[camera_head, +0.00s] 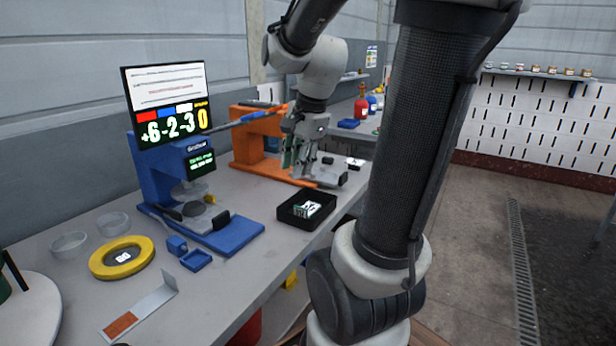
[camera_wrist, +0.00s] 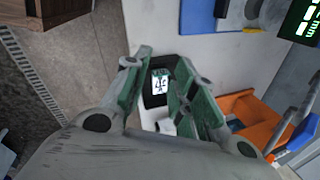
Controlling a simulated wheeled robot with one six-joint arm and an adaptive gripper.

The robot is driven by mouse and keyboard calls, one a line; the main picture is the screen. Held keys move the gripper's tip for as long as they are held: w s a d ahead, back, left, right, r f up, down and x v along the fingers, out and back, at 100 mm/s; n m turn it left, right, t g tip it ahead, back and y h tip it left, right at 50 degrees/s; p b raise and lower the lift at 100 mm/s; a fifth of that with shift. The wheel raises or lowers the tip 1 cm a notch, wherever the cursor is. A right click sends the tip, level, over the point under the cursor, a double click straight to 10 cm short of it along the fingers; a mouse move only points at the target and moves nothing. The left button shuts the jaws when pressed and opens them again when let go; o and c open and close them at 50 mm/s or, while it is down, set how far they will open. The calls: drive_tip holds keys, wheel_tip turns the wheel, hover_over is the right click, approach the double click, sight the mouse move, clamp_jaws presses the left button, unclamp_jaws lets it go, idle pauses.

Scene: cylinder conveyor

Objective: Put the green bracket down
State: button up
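My gripper (camera_head: 302,168) hangs over the bench, behind and above a small black tray (camera_head: 290,218). In the wrist view its two fingers (camera_wrist: 160,62), with green inner faces, stand apart. The tray floor shows between them, and I see nothing held there. A piece with a white, black-marked face and a little green (camera_head: 308,208) lies in the tray; it also shows between the fingers in the wrist view (camera_wrist: 160,82). I cannot tell for certain whether this is the green bracket. No other separate green bracket is clear.
A blue gauge stand (camera_head: 228,238) with a display is left of the tray. An orange stand (camera_head: 250,145) is behind. A yellow ring (camera_head: 108,262), glass dishes (camera_head: 112,223) and a small blue box (camera_head: 196,260) occupy the left bench. The bench front is mostly clear.

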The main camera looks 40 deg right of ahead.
drive_tip(key=s+a+r+n, duration=0.2)
drive_tip(key=s+a+n, duration=0.3)
drive_tip(key=s+n, duration=0.6)
drive_tip(key=shift+a+n+t, duration=0.4)
drive_tip(key=shift+n, duration=3)
drive_tip(key=shift+r, duration=0.1)
